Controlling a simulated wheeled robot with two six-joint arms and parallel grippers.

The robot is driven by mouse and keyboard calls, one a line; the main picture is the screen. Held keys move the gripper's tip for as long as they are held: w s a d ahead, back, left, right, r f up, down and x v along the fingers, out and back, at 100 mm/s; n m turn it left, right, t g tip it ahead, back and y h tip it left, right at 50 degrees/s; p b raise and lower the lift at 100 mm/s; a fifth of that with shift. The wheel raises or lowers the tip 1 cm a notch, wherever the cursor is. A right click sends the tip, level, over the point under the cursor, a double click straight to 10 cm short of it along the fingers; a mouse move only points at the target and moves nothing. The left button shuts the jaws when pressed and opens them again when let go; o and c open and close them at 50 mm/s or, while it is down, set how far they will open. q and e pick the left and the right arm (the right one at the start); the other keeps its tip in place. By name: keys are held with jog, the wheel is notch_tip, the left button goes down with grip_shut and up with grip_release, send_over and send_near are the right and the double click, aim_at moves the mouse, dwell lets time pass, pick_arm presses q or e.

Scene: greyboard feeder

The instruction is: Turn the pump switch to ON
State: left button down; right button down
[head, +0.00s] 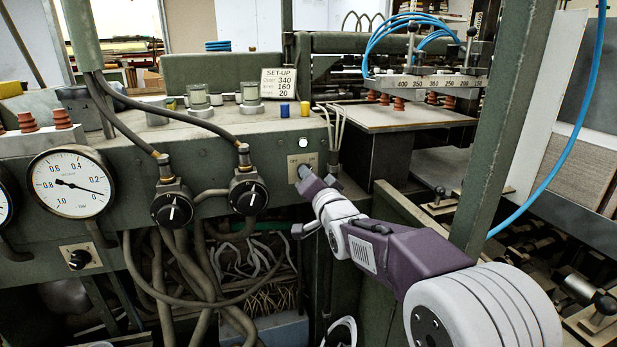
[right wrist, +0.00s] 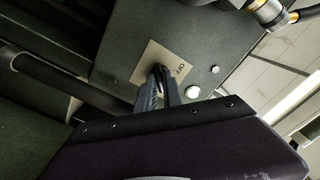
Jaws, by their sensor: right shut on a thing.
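The pump switch plate (head: 294,160) is a small pale square on the right end of the green machine panel. My right gripper (head: 306,178) reaches it from the lower right and covers most of its lower part. In the right wrist view the pale plate (right wrist: 148,57) lies behind my fingertips (right wrist: 159,77), with a short dark label that seems to read OFF. The fingers are shut on the dark switch knob at the plate. The knob is mostly hidden, so I cannot tell its angle. My left gripper is not in view.
A lit white lamp (head: 303,143) sits above the plate. Two black dials (head: 171,209) (head: 248,197) and a round gauge (head: 72,182) are left on the panel. Thin pale cables (head: 333,128) hang just right of the plate. A green post (head: 505,120) stands right, near my arm.

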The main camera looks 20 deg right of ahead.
jog(key=c, duration=1.5)
grip_release()
jog(key=s, duration=0.9)
jog(key=shift+d, duration=0.15)
